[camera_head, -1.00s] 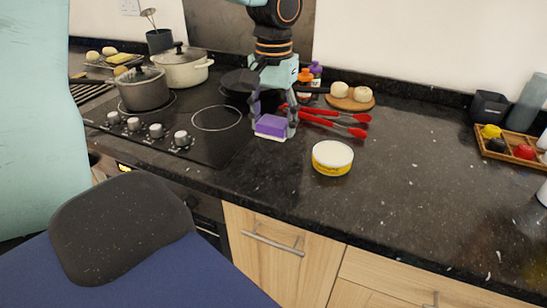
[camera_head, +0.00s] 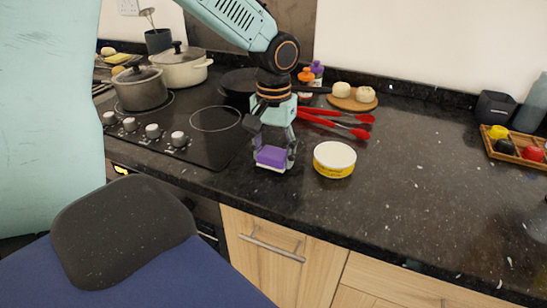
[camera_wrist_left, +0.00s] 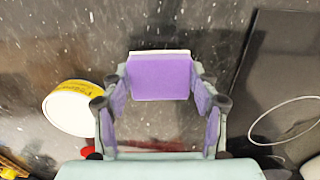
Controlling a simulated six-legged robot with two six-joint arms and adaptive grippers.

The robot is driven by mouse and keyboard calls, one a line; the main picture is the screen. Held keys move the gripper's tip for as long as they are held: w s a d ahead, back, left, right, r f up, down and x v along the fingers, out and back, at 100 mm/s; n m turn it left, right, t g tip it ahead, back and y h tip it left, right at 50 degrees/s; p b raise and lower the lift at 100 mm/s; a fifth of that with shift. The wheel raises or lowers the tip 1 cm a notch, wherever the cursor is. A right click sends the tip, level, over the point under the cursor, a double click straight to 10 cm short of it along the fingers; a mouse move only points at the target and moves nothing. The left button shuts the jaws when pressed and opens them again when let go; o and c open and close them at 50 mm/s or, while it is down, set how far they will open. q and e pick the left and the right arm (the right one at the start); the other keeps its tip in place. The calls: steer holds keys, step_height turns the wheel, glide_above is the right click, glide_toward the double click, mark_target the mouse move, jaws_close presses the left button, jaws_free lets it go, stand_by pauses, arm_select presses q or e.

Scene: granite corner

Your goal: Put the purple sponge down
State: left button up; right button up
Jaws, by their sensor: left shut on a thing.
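The purple sponge (camera_head: 271,155) with a pale underside is between the fingers of my left gripper (camera_head: 274,161), near the front of the dark speckled counter, left of a yellow-and-white tub. In the left wrist view the sponge (camera_wrist_left: 160,77) shows its purple face at the far end of the gripper (camera_wrist_left: 160,84), a finger on each side. My left gripper is shut on it and points down. The sponge is low over the counter; I cannot tell if it touches. My right gripper is not in view.
The tub (camera_head: 334,160) stands close on the right. The black hob (camera_head: 190,145) with pots lies left. Red-handled utensils (camera_head: 340,122) and a round board (camera_head: 352,100) with pale round items lie behind. The counter right of the tub is clear.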

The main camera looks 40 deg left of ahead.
mark_target(273, 152)
arm_select(q)
steer(key=shift+f, duration=0.65)
steer(key=shift+w+a, duration=0.1)
steer(key=shift+w, duration=0.05)
steer(key=shift+f, duration=0.1)
steer(key=o, duration=1)
step_height(273, 152, up, 12)
steer(key=shift+r+p, duration=0.15)
steer(key=shift+p, duration=1.1)
